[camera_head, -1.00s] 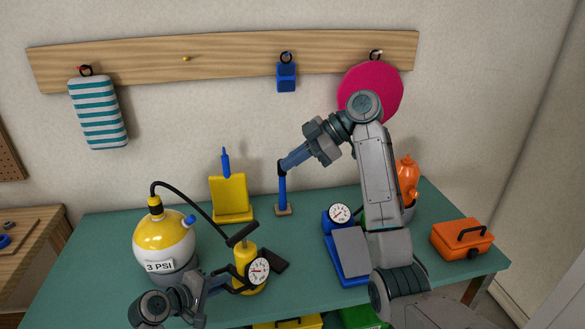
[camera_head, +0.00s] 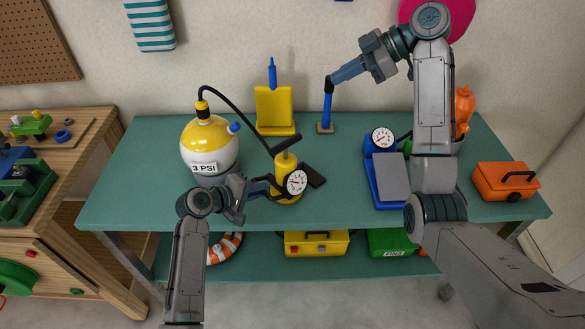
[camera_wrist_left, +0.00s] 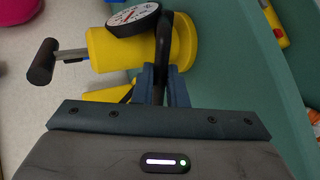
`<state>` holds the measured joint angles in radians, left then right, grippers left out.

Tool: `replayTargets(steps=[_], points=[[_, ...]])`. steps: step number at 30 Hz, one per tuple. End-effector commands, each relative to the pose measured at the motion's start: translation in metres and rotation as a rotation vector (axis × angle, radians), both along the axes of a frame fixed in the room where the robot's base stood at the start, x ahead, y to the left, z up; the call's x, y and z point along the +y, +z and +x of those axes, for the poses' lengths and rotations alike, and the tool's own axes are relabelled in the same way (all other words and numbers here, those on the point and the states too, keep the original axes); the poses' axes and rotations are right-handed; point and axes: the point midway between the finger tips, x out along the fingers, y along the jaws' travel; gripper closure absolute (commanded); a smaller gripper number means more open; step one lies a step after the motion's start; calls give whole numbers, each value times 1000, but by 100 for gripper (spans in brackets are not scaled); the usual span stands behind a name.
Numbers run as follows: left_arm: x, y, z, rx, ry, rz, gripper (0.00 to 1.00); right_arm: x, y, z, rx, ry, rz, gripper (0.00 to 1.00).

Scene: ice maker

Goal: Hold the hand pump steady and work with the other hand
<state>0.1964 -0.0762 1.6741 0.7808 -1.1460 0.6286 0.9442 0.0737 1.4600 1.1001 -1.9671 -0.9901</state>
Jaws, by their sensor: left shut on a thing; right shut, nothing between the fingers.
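The yellow hand pump (camera_head: 285,168) stands upright on the green table (camera_head: 250,211), with a black T-handle (camera_head: 286,143) on top and a round white dial (camera_head: 296,182) on its front. My left gripper (camera_head: 269,187) reaches it from the left, low beside the dial. In the left wrist view, its fingers (camera_wrist_left: 162,85) are shut on the black bar (camera_wrist_left: 162,52) at the pump's side; the yellow barrel (camera_wrist_left: 185,42) lies just beyond. A black hose runs to the yellow-and-white ball (camera_head: 209,146) marked "3 PSI". My right gripper (camera_head: 334,78) is shut and empty, high near the top of a blue post (camera_head: 327,106).
A blue scale (camera_head: 385,187) with a dial and an orange toolbox (camera_head: 505,182) stand further right. My right arm crosses above the right half. The left front tabletop is clear.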

Motion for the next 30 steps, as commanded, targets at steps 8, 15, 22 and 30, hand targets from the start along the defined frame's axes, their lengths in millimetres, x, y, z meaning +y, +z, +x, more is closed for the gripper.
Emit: replayTargets(steps=[8, 15, 22, 30], points=[[0, -1, 0, 1, 0, 2, 100, 0, -28, 7, 352, -200, 87, 100], [0, -1, 0, 1, 0, 2, 100, -1, -63, 15, 826, -454, 180, 100], [0, -1, 0, 1, 0, 2, 100, -3, -97, 21, 1297, -685, 243, 100], [0, -1, 0, 1, 0, 2, 100, -9, -137, 25, 1870, -941, 279, 100]])
